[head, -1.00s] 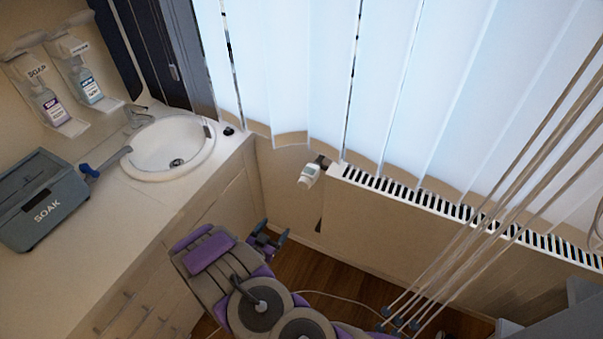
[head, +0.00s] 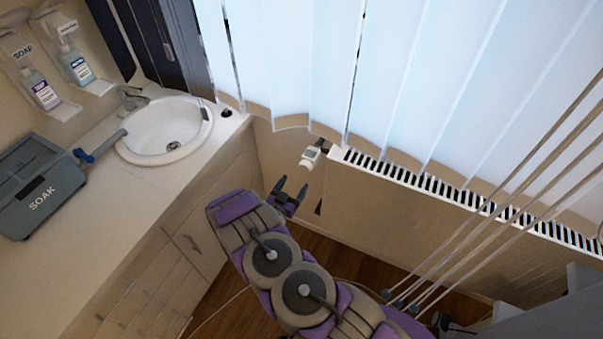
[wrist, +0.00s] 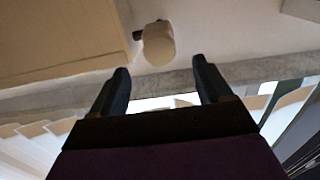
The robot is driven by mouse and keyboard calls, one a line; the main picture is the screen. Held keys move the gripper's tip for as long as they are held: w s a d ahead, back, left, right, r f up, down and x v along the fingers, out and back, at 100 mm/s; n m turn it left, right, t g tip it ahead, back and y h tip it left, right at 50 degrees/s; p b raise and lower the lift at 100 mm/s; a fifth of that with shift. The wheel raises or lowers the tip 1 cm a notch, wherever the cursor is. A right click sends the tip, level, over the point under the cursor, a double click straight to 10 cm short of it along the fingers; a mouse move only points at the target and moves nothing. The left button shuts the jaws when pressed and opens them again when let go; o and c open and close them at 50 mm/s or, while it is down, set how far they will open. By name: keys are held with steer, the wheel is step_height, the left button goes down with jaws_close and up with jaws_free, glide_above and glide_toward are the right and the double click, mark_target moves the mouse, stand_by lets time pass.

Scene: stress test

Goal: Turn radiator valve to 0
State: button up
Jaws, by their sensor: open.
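The radiator valve (head: 311,157) is a white knob with a small display, at the left end of the radiator (head: 440,198). In the wrist view the valve (wrist: 158,46) shows as a pale rounded knob on a dark fitting, above and between my fingertips. My gripper (head: 291,190) is open and empty, below and slightly left of the valve in the head view, apart from it. In the wrist view my gripper (wrist: 162,76) has its two dark fingers spread wide. The valve's setting cannot be read.
A counter (head: 120,210) with a sink (head: 165,130) and a SOAK box (head: 40,187) stands at the left. Vertical blinds (head: 300,60) hang behind the radiator. Several thin rods (head: 480,210) cross the right side. Open floor lies below the radiator.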

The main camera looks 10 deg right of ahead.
mark_target(303, 170)
steer(key=x, duration=0.7)
steer(key=shift+s+d, duration=0.1)
steer(key=shift+d, duration=0.15)
steer(key=shift+a, duration=0.1)
steer(key=shift+a, duration=0.1)
steer(key=shift+a, duration=0.1)
steer(key=shift+c, duration=0.3)
steer(key=shift+a, duration=0.1)
steer(key=shift+c, duration=0.6)
steer(key=c, duration=0.8)
steer(key=shift+c, duration=0.2)
